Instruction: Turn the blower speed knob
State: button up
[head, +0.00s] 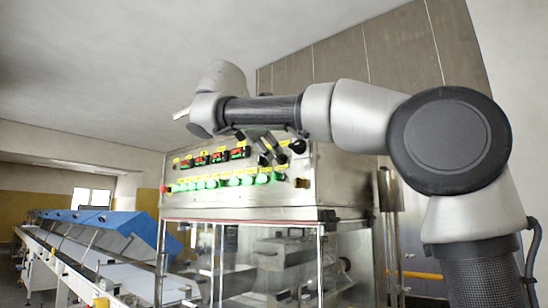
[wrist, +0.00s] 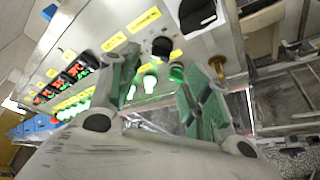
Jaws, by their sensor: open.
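A small round black knob (wrist: 161,47) sits on the steel control panel (head: 240,203), between two yellow labels in the wrist view. A larger black rotary switch (wrist: 197,14) is above and to its right. The label text is too small to read, so I cannot tell which is the blower speed knob. My gripper (wrist: 157,64) is open and empty, its green-padded fingers spread on either side of the small knob, just below it in the picture. I cannot tell whether they touch the panel. In the head view my arm hides part of the panel.
Red and green displays (head: 218,157) and a row of lit green buttons (head: 220,182) line the panel. A brass-coloured fitting (wrist: 217,66) is right of the knobs. Glass-fronted machinery (head: 245,265) stands below the panel, and a blue-covered conveyor (head: 130,232) runs off left.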

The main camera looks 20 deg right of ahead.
aim_at(277, 157)
jog(key=x, duration=0.7)
jog(key=shift+f, duration=0.1)
jog(key=c, duration=1)
